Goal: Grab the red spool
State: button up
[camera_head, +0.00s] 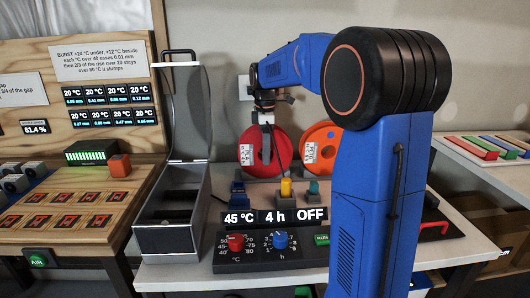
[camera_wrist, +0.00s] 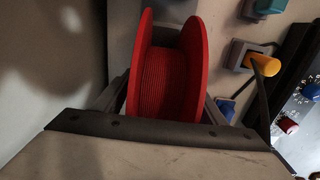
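The red spool (camera_head: 264,152) stands upright at the back of the bench, with a white label on its face. In the wrist view the red spool (camera_wrist: 165,85) shows edge-on, with red filament wound between two flanges. My gripper (camera_head: 266,118) points down onto the spool from above. In the wrist view its two dark fingers lie one outside each flange, close against the spool. Their tips are hidden, and I cannot see whether they touch or grip it.
An orange spool (camera_head: 322,150) stands close to the right. An open metal box (camera_head: 170,224) with a raised lid is at the left. A control panel (camera_head: 270,252) with red and blue knobs lies in front, with a yellow plug (camera_head: 286,187) behind it.

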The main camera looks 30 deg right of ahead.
jog(key=c, duration=1.2)
jog(key=shift+r, duration=0.1)
